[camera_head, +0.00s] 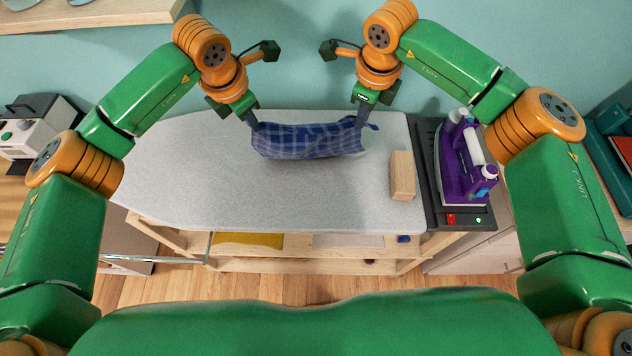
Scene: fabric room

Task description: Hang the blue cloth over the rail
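The blue checked cloth (308,140) is stretched between my two grippers over the back part of the grey ironing board (190,165). My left gripper (254,124) is shut on its left upper corner. My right gripper (360,119) is shut on its right upper part, with a small flap sticking out to the right. The cloth droops between them; I cannot tell whether its lower edge touches the board. A thin metal rail (150,259) shows low at the left, in front of the board and apart from the cloth. Its left end is hidden by my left arm.
A wooden block (402,176) lies on the board's right side. A purple iron (463,160) stands on a dark stand (428,180) at the right. A shelf (300,263) below holds folded cloths. A white machine (35,130) stands at far left. The board's middle and left are clear.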

